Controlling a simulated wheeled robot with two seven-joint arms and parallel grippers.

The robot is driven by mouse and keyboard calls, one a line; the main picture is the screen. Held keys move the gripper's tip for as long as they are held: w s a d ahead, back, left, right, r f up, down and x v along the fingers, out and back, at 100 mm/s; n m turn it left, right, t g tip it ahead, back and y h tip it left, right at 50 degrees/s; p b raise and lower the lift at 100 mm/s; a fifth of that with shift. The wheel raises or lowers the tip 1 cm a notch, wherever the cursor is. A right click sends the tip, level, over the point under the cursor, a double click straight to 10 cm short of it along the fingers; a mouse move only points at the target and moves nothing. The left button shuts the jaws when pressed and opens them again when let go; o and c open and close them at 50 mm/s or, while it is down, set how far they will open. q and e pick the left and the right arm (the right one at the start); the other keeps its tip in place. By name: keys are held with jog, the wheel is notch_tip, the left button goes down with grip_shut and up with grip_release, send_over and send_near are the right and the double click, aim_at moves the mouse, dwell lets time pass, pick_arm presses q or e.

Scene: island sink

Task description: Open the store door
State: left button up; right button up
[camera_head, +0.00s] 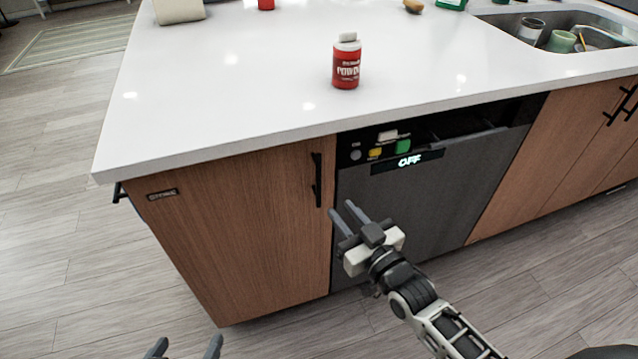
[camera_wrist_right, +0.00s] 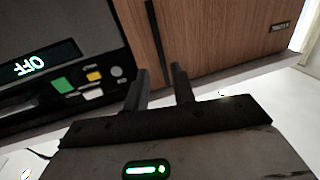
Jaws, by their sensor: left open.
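The store door (camera_head: 235,225) is a brown wood cabinet door at the left end of the island, with a small "STORE" label (camera_head: 162,194) at its upper left. It looks shut. Its black vertical handle (camera_head: 317,180) is near the upper right edge. My right gripper (camera_head: 345,213) is open and empty, a little below and right of the handle in the head view. In the right wrist view its two fingers (camera_wrist_right: 160,82) are apart, with the dark handle (camera_wrist_right: 157,40) beyond them. My left gripper (camera_head: 185,347) shows only its open fingertips at the bottom edge.
A dark dishwasher (camera_head: 430,195) with a lit "OFF" display adjoins the door on the right. The white countertop (camera_head: 240,90) overhangs above and holds a red powder bottle (camera_head: 346,65). A sink (camera_head: 560,40) is at the far right. The floor (camera_head: 70,270) left of the cabinet is clear.

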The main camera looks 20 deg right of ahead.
aim_at(320, 185)
jog(key=x, duration=1)
jog(key=shift+w+a+b, duration=0.1)
jog(key=shift+b, duration=0.3)
grip_shut()
